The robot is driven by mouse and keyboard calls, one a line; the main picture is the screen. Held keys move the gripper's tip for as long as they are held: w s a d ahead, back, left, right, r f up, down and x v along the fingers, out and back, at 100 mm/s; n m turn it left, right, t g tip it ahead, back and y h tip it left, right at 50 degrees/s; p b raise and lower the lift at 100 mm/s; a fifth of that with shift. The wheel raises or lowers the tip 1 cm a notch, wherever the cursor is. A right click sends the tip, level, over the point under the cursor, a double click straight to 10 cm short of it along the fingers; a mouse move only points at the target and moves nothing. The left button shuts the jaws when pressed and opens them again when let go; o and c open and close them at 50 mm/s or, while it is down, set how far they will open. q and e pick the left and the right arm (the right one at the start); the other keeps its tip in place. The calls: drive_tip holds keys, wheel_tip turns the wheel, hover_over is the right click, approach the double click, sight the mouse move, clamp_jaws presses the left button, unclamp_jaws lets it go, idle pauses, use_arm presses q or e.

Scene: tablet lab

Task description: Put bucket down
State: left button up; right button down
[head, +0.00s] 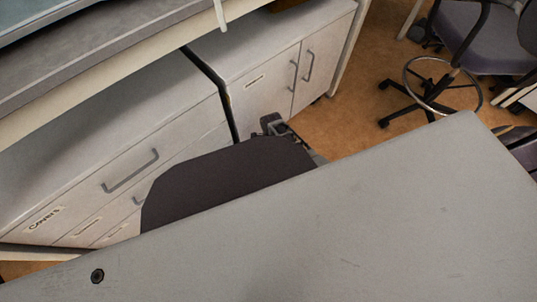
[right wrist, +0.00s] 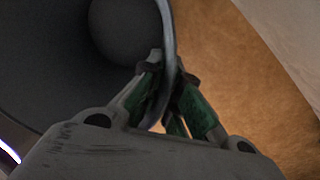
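In the right wrist view the bucket (right wrist: 62,62) is dark grey and round. I look down into its open mouth, and its round bottom shows at the top. The fingers of my right gripper (right wrist: 168,88) straddle the bucket's rim, one inside and one outside, and pinch it. In the head view a small dark mechanical part, which looks like my right gripper (head: 272,125), shows near the white cabinets. The bucket cannot be clearly told there. I cannot tell whether its base touches the floor. My left gripper is not in view.
White cabinets (head: 185,105) with handles stand at left and centre under a grey worktop (head: 105,55). Brown floor (head: 350,125) is open to the right of them. A wheeled chair (head: 485,50) stands at upper right. A grey flat surface fills the foreground and hides much below.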

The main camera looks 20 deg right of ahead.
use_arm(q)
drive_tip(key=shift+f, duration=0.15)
use_arm(e)
drive_tip(key=shift+f, duration=0.3)
drive_tip(key=c, duration=1.6)
unclamp_jaws()
drive_tip(key=shift+c, duration=0.2)
drive_tip(key=shift+r, duration=0.1)
drive_tip(key=shift+r+p, duration=0.55)
drive_tip(key=shift+r, duration=0.3)
wheel_tip(320, 180, up, 2)
drive_tip(key=shift+w+d+r+p, duration=0.1)
drive_tip(key=shift+w+d+p, duration=0.05)
drive_tip(key=shift+p, duration=0.45)
drive_tip(key=shift+r, duration=0.35)
use_arm(q)
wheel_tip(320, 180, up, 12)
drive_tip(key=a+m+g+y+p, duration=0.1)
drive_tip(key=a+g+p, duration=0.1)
drive_tip(key=p, duration=0.2)
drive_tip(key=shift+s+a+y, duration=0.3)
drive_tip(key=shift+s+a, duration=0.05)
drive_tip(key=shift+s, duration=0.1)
use_arm(e)
wheel_tip(320, 180, up, 7)
drive_tip(key=shift+w+d+r, duration=0.2)
drive_tip(key=shift+w+d, duration=0.1)
drive_tip(key=shift+d, duration=0.05)
